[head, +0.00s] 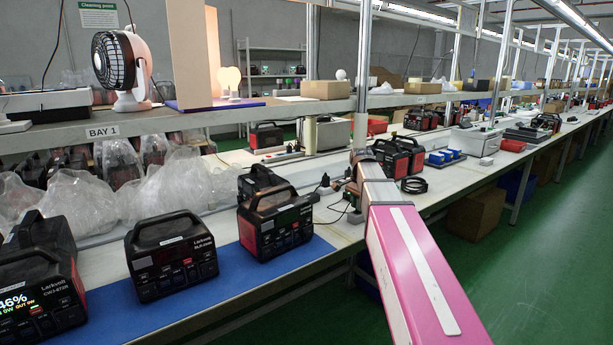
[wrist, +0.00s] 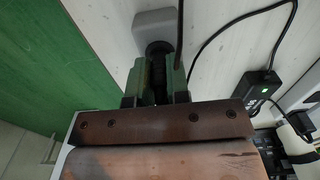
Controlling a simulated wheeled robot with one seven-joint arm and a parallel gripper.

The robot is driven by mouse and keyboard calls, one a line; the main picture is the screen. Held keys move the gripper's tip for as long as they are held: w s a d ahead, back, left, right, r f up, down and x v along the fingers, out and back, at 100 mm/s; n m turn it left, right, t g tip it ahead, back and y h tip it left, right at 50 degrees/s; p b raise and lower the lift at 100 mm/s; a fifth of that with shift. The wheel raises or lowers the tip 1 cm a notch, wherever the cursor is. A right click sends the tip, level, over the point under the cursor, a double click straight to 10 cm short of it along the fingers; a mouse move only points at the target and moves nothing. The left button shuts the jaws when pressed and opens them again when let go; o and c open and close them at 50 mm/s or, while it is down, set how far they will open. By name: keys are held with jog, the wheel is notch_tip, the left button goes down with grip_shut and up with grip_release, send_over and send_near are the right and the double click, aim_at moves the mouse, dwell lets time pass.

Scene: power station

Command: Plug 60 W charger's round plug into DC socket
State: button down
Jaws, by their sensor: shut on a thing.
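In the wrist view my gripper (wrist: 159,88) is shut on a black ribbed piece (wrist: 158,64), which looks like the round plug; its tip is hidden. A grey block (wrist: 155,22) lies just beyond the fingertips; I cannot tell whether the black piece touches it. A black charger brick (wrist: 262,85) with a lit green light lies to the right, with a black cable (wrist: 240,10) looping from it. In the head view my arm hides most of the gripper. I cannot make out the DC socket in either view.
Black-and-red power stations stand on the bench, one (head: 172,255) on a blue mat (head: 215,292), another (head: 400,155) beyond my arm. Clear plastic bags (head: 170,190) lie behind. A shelf (head: 250,112) runs above. Green floor (head: 545,250) is open at right.

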jog(key=shift+r, duration=3)
jog(key=shift+s+f, duration=0.1)
